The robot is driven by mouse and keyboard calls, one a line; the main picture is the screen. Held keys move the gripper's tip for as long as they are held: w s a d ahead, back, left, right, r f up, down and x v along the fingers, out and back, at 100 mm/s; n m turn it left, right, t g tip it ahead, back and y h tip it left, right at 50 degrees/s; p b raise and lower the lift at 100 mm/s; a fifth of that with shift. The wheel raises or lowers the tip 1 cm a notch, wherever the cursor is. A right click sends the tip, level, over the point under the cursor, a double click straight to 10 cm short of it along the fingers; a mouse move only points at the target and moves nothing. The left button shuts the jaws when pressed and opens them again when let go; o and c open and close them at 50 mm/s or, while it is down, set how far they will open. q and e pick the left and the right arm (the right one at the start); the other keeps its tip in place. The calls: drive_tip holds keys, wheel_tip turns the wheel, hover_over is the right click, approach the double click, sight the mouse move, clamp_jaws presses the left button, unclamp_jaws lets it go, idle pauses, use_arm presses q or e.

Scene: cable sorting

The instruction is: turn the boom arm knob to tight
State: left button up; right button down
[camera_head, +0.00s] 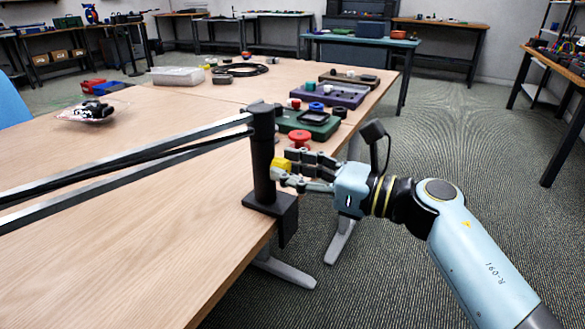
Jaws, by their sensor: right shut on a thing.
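The boom arm (120,155) comes in from the left and joins a black upright post (263,160), clamped at the table's edge. I cannot read any tight or loose marking on the knob. My left gripper is not in view.
The wooden table (150,230) is clear in front of the post. Behind the post stand a red knob-like part (299,138), a green tray (322,131) and a purple tray (330,96). A clear bag (93,112) with dark contents lies at the left.

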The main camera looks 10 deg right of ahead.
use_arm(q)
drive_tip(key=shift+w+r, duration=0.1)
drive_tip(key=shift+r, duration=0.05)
use_arm(e)
drive_tip(key=m+p, duration=0.2)
drive_tip(key=m, duration=0.1)
drive_tip(key=shift+r+p, duration=0.2)
drive_tip(key=shift+p, duration=0.2)
drive_tip(key=m+p, duration=0.3)
drive_tip(key=m, duration=0.2)
drive_tip(key=shift+w+d+m+p, duration=0.1)
drive_tip(key=shift+m+p, duration=0.25)
drive_tip(key=shift+m, duration=0.05)
drive_tip(key=m+p, duration=0.3)
drive_tip(key=m, duration=0.2)
drive_tip(key=shift+f, duration=0.15)
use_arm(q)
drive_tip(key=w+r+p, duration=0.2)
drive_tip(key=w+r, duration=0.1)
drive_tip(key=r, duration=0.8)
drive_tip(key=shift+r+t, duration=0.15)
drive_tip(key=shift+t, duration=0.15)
use_arm(e)
drive_tip(key=shift+f+m, duration=0.2)
drive_tip(key=shift+m, duration=1.8)
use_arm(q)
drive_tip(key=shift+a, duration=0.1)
